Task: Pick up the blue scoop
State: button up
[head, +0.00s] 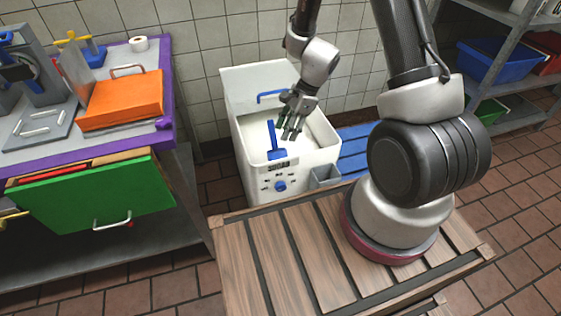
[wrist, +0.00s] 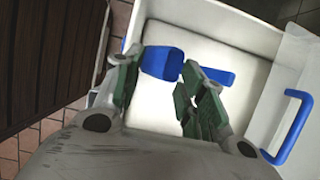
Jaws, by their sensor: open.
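The blue scoop (head: 272,136) is in the white bin (head: 247,140), near its front rim in the head view. In the wrist view the scoop (wrist: 162,62) shows as a wide blue block between my fingertips, with another blue part (wrist: 218,75) to the right, partly behind a finger. My gripper (head: 291,131) is over the bin, just right of the scoop in the head view. Its green-padded fingers (wrist: 161,80) are apart with nothing held. I cannot tell how far above the scoop the fingertips are.
A steel table with purple edging (head: 80,148) stands left, with an orange box (head: 122,100) and an open green drawer (head: 95,203). A blue slatted pallet (head: 362,145) lies right of the bin.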

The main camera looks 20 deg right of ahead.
aim_at(276, 147)
jog(key=x, duration=0.7)
jog(key=shift+f, duration=0.15)
jog(key=shift+f, duration=0.2)
dwell(0.4)
grip_shut()
jog(key=o, duration=0.9)
grip_release()
